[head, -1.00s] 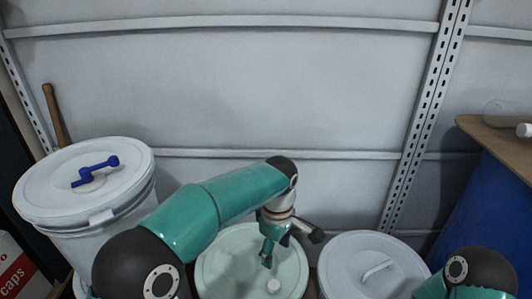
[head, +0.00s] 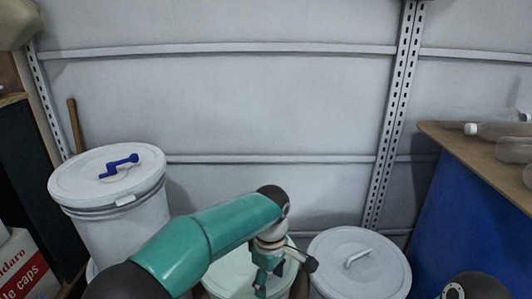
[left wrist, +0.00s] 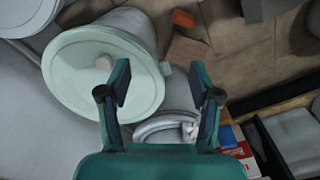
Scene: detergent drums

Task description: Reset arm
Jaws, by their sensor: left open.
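My left arm reaches over the drums in the head view. My left gripper (head: 262,279) points down above the middle drum (head: 228,275), which has a pale green lid. In the left wrist view the gripper (left wrist: 163,88) is open, with nothing between its fingers. The pale green lid (left wrist: 80,82) with its white knob lies beside and beyond the left finger, apparently below it. My right gripper is out of view; only a dark joint of that arm shows at the lower right of the head view.
A white drum (head: 120,215) with a blue tap on its lid stands left. Another lidded drum (head: 358,265) with a handle stands right. A blue cabinet (head: 460,235) with a wooden top (head: 470,165) holding clear bottles is at far right. A red-and-white box (head: 22,268) sits lower left.

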